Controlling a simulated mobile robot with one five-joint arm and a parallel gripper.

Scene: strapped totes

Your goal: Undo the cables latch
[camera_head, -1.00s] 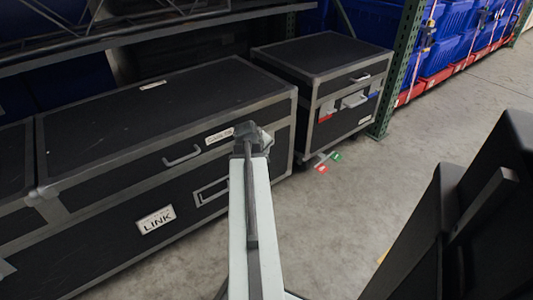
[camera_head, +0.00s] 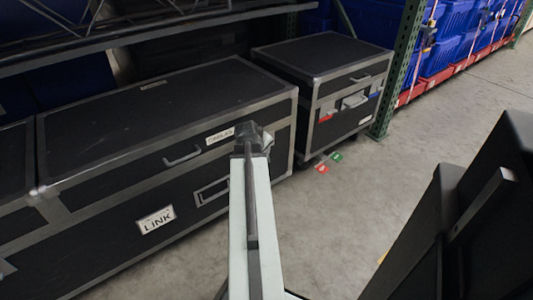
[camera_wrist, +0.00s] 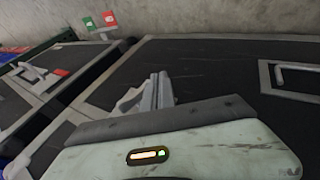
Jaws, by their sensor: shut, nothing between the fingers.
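The long black case (camera_head: 110,125) with grey metal edges has a label reading CABLES (camera_head: 220,135) on its front, near the lid line. My gripper (camera_head: 251,136) is just right of this label, in front of the case. In the wrist view, my gripper's narrow grey fingers (camera_wrist: 159,90) are together and empty. A pale lever-like piece (camera_wrist: 130,101), seemingly the cables latch, sits close beside them, partly hidden. I cannot tell whether they touch. In the head view, a bit of pale metal (camera_head: 268,141) shows just right of my gripper.
A handle (camera_head: 182,157) and a LINK label (camera_head: 156,219) are on the long case. A smaller black case (camera_head: 325,60) with a pale latch (camera_head: 355,101) stands to its right, with red and green tags (camera_head: 336,157) near its foot. The concrete floor (camera_head: 350,210) is clear.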

